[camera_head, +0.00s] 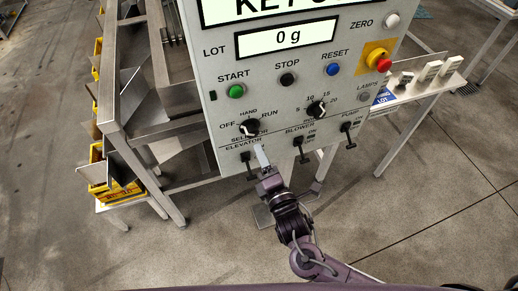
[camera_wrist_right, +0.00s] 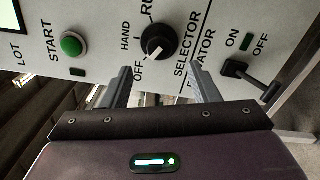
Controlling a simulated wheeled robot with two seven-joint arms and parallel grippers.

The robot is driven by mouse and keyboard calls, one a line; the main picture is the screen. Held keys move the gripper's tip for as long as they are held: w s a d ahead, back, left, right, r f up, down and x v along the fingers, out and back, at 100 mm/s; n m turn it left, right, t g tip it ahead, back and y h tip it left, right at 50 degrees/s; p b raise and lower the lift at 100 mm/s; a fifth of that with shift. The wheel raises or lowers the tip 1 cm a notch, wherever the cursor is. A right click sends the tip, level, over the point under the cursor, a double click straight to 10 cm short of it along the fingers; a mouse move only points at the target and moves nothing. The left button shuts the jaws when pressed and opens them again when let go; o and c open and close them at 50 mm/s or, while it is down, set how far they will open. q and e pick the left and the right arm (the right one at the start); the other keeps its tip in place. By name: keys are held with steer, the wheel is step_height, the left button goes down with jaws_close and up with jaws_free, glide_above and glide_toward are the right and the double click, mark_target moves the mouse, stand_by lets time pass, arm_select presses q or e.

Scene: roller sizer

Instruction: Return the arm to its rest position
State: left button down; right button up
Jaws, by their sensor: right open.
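My right gripper (camera_head: 262,157) is in front of the lower edge of the grey control panel (camera_head: 215,100), just below the black selector knob (camera_head: 250,128). In the right wrist view my right gripper (camera_wrist_right: 165,82) is open, its two fingers apart with nothing between them. The selector knob (camera_wrist_right: 158,42) is beyond the fingertips, apart from them; its white pointer mark seems to face the OFF side. The elevator switch lever (camera_wrist_right: 238,69) is to the right of the fingers. My left gripper is not in view.
The panel also bears the green START button (camera_head: 236,91), the blower lever (camera_head: 298,143) and a red stop button (camera_head: 383,62). A metal frame (camera_head: 118,130) with yellow bins (camera_head: 97,173) stands at left. A side table (camera_head: 440,82) stands at right. The floor below is mostly clear.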

steer(key=shift+s+d, duration=0.1)
steer(key=shift+s, duration=0.35)
steer(key=s+d+f+m+g+h+b, duration=0.1)
steer(key=d+f+m+g+h, duration=0.3)
steer(key=f, duration=0.7)
steer(key=s+d+f+m+g+y+b, duration=0.1)
steer(key=s+d+f+m+b, duration=0.3)
steer(key=f, duration=0.7)
steer(key=w+d+f+m+g+h+p, duration=0.1)
steer(key=d+f+m+g+h, duration=0.1)
steer(key=d+f, duration=0.6)
steer(key=s+d+f+m+g+h+b, duration=0.1)
steer(key=s+d+f+m+g, duration=0.15)
steer(key=s+f, duration=0.45)
steer(key=s+d+f+m+g, duration=0.1)
steer(key=s+f+m+g, duration=0.15)
steer(key=s+f, duration=0.5)
steer(key=s+f+m+g+b, duration=0.1)
steer(key=s+f+m+g, duration=0.1)
steer(key=s, duration=0.6)
steer(key=s+f+m+g, duration=0.2)
steer(key=s+f+m, duration=0.3)
steer(key=s+f, duration=0.2)
steer(key=shift+s+d+f+b, duration=0.2)
steer(key=shift+s+d+b, duration=0.2)
steer(key=shift+s, duration=0.65)
